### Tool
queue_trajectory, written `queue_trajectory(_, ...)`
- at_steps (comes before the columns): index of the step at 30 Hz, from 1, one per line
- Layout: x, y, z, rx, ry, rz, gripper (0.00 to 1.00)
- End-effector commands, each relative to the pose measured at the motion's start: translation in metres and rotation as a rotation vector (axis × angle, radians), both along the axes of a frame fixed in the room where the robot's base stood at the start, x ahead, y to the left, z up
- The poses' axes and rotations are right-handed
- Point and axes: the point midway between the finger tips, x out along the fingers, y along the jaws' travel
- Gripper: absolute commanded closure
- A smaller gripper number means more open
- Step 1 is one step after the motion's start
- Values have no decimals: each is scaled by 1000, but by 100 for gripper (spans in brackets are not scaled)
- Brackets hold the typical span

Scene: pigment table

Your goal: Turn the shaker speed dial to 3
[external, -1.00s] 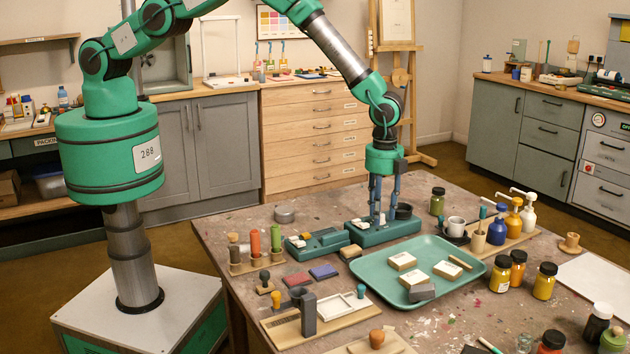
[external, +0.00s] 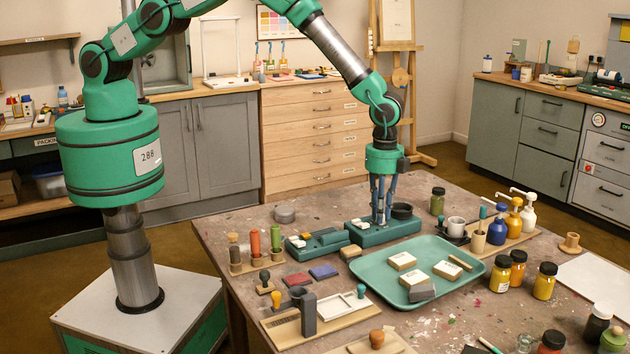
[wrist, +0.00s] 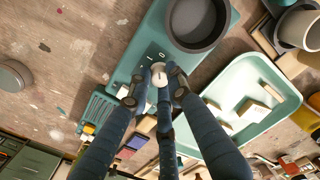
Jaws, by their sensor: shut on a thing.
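The shaker is a low teal box (external: 362,238) on the table behind the green tray, with a dark round cup (external: 401,211) on its right end. The cup is large at the top of the wrist view (wrist: 196,45). The speed dial is a small pale knob (wrist: 158,71) on the shaker's top, with small white marks beside it; I cannot read its setting for certain. My gripper (external: 381,221) points straight down over the shaker, its blue fingers shut around the dial. The fingertips close on it from several sides in the wrist view.
A second teal device (external: 318,243) stands just left of the shaker. The green tray (external: 455,287) with pale blocks lies in front. A rack of coloured sticks (external: 238,266) is further left. Bottles (external: 497,232) and a white mug (external: 456,224) stand to the right.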

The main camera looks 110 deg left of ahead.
Motion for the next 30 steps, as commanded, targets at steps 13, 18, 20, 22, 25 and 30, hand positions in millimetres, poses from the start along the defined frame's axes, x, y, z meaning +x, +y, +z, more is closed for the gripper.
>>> queue_trajectory(13, 0, 0, -1, 0, -1, 395, 100)
queue_trajectory(18, 1, 0, 0, 0, -1, 557, 100)
queue_trajectory(20, 1, 0, -1, 0, -1, 614, 100)
queue_trajectory(22, 1, 0, 0, 0, -3, 680, 100)
queue_trajectory(25, 1, 0, 0, -1, -2, 775, 100)
queue_trajectory(30, 1, 0, 0, 0, -2, 937, 100)
